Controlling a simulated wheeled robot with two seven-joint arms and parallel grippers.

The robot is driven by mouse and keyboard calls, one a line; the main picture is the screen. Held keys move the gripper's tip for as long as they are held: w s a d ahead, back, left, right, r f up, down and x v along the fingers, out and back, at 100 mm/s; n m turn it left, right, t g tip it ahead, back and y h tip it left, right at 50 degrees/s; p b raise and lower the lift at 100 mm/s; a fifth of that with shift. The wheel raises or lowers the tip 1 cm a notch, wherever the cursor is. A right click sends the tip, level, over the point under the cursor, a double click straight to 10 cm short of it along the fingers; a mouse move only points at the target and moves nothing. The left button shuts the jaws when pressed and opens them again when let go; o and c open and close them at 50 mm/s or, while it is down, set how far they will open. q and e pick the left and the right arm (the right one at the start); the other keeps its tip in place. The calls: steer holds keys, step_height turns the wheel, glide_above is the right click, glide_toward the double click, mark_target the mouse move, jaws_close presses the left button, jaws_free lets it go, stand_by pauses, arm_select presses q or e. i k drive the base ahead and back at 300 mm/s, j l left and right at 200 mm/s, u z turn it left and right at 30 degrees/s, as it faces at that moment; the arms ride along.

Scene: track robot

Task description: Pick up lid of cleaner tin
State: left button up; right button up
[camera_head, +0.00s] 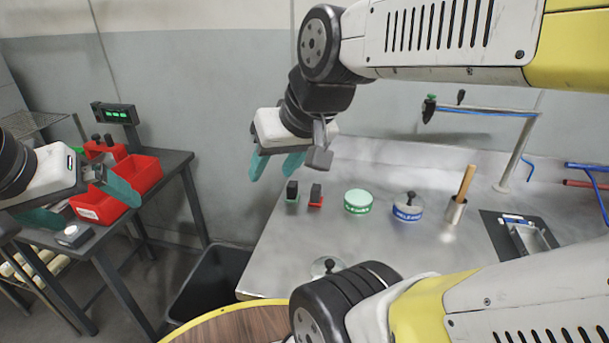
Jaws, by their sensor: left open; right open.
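A tin with a green band and pale green top (358,201) stands on the steel worktop; its label is too small to read surely. To its right stands a tin with a blue band (407,207), with a black-knobbed lid on top. A separate round lid with a black knob (328,267) lies near the worktop's front edge, partly hidden by my arm. I cannot tell which tin is the cleaner tin. My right gripper (271,177) is open and empty, above and left of the tins. My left gripper (98,211) is open, in front of the red bins.
Red bins (136,172) and a scale display (115,113) are on the left table. A black bin (207,285) stands between the tables.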

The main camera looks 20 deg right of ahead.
mark_target(322, 265)
steer(key=z, duration=1.4)
